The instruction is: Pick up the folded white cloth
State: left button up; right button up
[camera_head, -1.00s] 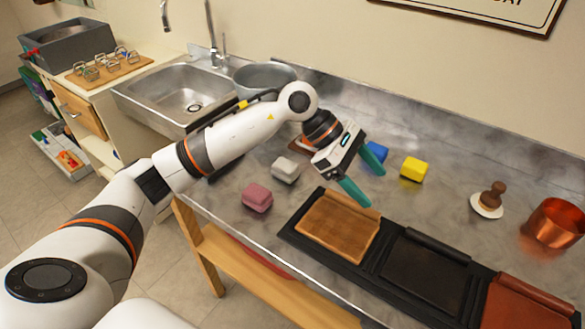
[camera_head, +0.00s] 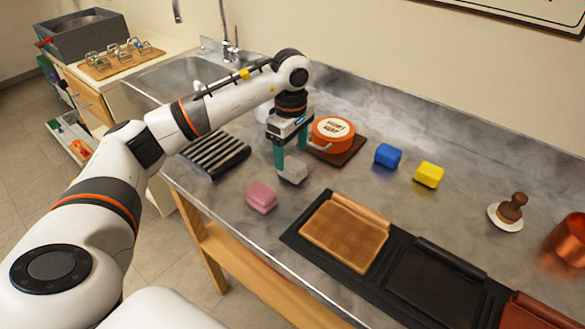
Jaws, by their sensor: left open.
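The folded white cloth (camera_head: 293,171) is a small pale block lying on the metal counter, between the pink block and the orange tin. My left gripper (camera_head: 290,165) points down over it, with its two green fingers apart on either side of the cloth. The nearer left finger reaches down close to the cloth; I cannot tell whether it touches. The gripper is open and holds nothing that I can see. My right gripper is not in view.
A pink folded block (camera_head: 262,197) lies just in front. An orange tin (camera_head: 333,134) stands on a brown board behind. Blue (camera_head: 388,155) and yellow (camera_head: 429,174) blocks lie to the right. A dark ribbed rack (camera_head: 215,154) is at left. Leather pieces on a black tray (camera_head: 397,270) lie in front.

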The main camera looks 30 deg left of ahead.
aim_at(292, 164)
pick_arm(q)
notch_tip(292, 164, down, 5)
jog(key=shift+w+d+f+p, duration=0.1)
jog(key=shift+p, duration=0.3)
jog(key=shift+c, duration=0.2)
jog(key=c, duration=1)
jog(key=shift+r+b, duration=0.4)
jog(key=shift+r, duration=4.65)
jog(key=shift+c, duration=0.2)
